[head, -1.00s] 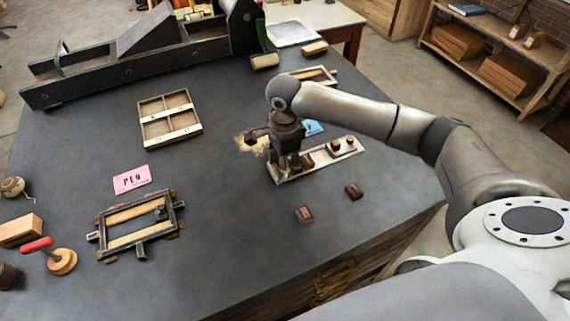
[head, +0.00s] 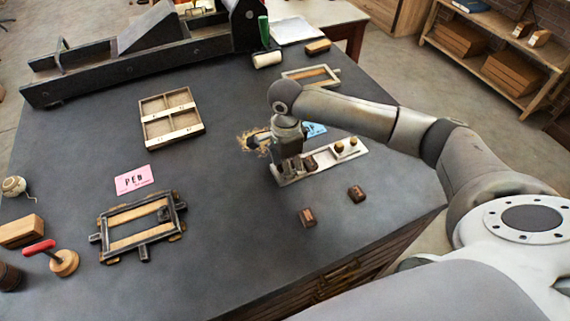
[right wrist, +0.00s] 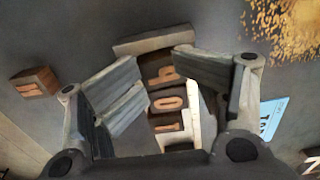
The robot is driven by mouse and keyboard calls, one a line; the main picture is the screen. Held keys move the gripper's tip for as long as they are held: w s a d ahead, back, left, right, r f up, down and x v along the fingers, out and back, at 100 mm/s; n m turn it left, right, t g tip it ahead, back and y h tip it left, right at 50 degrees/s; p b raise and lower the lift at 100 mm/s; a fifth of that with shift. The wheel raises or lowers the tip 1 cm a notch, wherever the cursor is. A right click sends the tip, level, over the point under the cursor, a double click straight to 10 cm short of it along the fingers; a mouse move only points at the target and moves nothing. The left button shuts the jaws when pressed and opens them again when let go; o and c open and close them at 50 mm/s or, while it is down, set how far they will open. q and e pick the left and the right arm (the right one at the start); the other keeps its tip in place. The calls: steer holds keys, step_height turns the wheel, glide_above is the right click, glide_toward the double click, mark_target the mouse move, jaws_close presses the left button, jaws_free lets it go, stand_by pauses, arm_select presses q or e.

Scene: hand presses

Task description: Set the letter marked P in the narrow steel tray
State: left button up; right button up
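The narrow steel tray (head: 328,164) lies at the middle right of the bench, with wooden letter blocks in its left part. In the right wrist view, the block that looks like the P (right wrist: 164,76) sits at the tray's end, in line with an O block (right wrist: 169,103) and another letter block (right wrist: 167,128). My right gripper (head: 289,160) is over the tray's left end. In the right wrist view its fingers (right wrist: 158,82) are spread, on either side of the P block, with a gap between them. My left gripper is not in view.
Two loose letter blocks (head: 308,217) (head: 357,193) lie in front of the tray. A blue card (head: 315,130) is behind it. A pink PEN card (head: 133,180), a dark metal frame (head: 140,226) and a compartment tray (head: 170,117) stand left. The bench centre is clear.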

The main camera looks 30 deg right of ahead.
step_height(320, 180, up, 2)
steer(key=shift+w+r+b, duration=0.1)
steer(key=shift+w+b, duration=0.05)
steer(key=shift+b, duration=0.75)
step_height(320, 180, up, 10)
steer(key=b, duration=0.2)
steer(key=shift+r+b, duration=0.15)
steer(key=shift+b, duration=0.2)
